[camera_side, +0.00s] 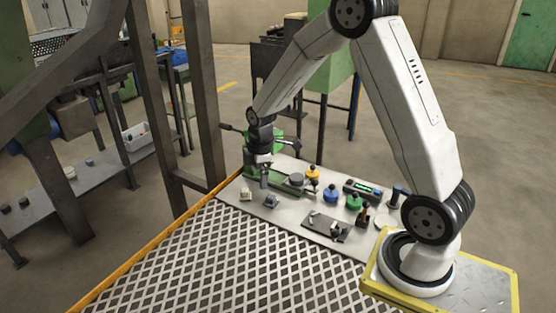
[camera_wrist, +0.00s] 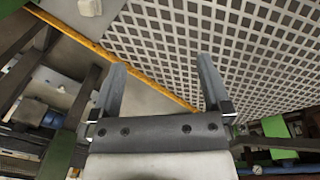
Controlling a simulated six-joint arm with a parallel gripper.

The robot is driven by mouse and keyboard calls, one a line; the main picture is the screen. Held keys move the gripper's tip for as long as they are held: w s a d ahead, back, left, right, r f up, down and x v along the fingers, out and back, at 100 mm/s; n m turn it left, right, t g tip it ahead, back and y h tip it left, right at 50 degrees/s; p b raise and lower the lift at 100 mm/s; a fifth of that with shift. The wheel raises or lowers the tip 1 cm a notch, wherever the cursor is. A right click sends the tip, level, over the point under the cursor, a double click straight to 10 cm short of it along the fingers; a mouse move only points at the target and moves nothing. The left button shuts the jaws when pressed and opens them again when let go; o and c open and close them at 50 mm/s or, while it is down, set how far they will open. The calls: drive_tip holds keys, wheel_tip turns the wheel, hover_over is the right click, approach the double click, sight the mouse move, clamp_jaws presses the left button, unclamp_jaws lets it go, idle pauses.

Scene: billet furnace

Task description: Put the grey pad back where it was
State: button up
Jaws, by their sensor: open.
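My gripper (camera_side: 264,180) is at the far left end of the pale work table, next to a green vise-like device. In the wrist view my gripper (camera_wrist: 161,88) has its two fingers wide apart with nothing between them. A small grey piece (camera_side: 271,202) lies on the table just in front of my gripper; I cannot tell for sure that it is the grey pad. A flat dark grey plate (camera_side: 318,223) with small parts on it lies further right. A small pale block (camera_side: 246,195) sits left of the grey piece; a pale block (camera_wrist: 90,7) also shows at the top of the wrist view.
The green device (camera_side: 288,184) lies close behind my gripper. Yellow (camera_side: 312,173), blue (camera_side: 331,194) and green (camera_side: 353,201) knobbed pieces and a box with a lit display (camera_side: 361,189) stand along the back. A perforated grating (camera_side: 230,255) with an orange edge fills the front.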

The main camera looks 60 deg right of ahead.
drive_tip(key=s+a+r+m+t, duration=0.1)
drive_tip(key=s+a+r+m, duration=0.2)
drive_tip(key=s+a+m, duration=0.7)
drive_tip(key=s+a, duration=0.2)
drive_tip(key=s, duration=0.2)
drive_tip(key=shift+r, duration=0.35)
